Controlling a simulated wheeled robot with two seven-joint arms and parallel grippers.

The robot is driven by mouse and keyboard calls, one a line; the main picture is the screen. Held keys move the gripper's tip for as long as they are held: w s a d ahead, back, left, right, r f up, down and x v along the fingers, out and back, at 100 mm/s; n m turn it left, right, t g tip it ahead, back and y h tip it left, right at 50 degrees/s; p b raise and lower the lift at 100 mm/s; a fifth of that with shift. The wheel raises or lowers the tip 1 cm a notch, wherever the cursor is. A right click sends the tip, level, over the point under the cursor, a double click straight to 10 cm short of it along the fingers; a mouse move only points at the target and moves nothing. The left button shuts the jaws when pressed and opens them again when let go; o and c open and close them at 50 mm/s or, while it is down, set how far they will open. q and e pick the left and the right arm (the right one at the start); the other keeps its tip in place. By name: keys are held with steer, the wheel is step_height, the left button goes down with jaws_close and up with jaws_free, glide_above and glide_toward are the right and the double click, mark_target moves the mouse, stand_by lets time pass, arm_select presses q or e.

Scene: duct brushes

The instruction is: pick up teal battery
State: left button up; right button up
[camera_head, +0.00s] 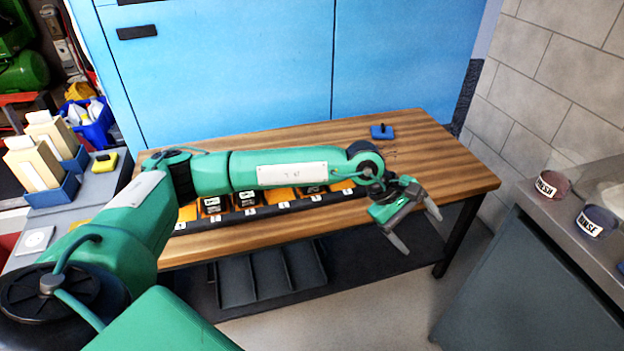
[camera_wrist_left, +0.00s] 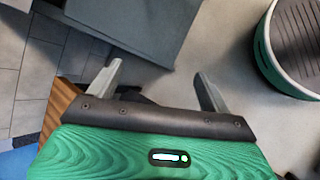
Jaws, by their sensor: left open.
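I cannot make out a teal battery in either view. My left arm reaches across the wooden table and hides part of its top. My left gripper (camera_head: 420,228) is beyond the table's front edge at the right, with its two grey fingers spread apart. It also shows in the left wrist view (camera_wrist_left: 158,72), with nothing between the fingers and the floor beyond. A row of black and orange labelled bins (camera_head: 216,205) sits on the table, partly hidden behind my arm. My right gripper is not in view.
The wooden table (camera_head: 445,165) has bare room at its right end. A small blue block with a black knob (camera_head: 382,132) is at the back. Blue cabinets (camera_head: 230,70) stand behind. Two labelled cups, one reddish (camera_head: 551,187) and one bluish (camera_head: 596,222), stand on the right counter.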

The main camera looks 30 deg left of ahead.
arm_select(q)
steer(key=w+a+r+m+y, duration=0.1)
steer(key=w+a+r+y, duration=0.2)
steer(key=a, duration=0.7)
steer(key=w+a+r+y, duration=0.1)
steer(key=w+a+y, duration=0.1)
steer(key=a+y, duration=0.5)
steer(key=w+a+r+m+y, duration=0.1)
steer(key=w+a+r+y, duration=0.15)
steer(key=a, duration=0.95)
steer(key=shift+t+h, duration=0.35)
steer(key=shift+t, duration=0.05)
steer(key=x, duration=0.8)
steer(key=shift+b, duration=0.4)
steer(key=shift+a+b+x, duration=0.2)
steer(key=shift+a+x, duration=0.05)
steer(key=shift+x, duration=1.35)
steer(key=shift+a+b+x, duration=0.15)
steer(key=shift+a+x, duration=0.05)
steer(key=shift+x, duration=1.35)
steer(key=shift+r, duration=0.2)
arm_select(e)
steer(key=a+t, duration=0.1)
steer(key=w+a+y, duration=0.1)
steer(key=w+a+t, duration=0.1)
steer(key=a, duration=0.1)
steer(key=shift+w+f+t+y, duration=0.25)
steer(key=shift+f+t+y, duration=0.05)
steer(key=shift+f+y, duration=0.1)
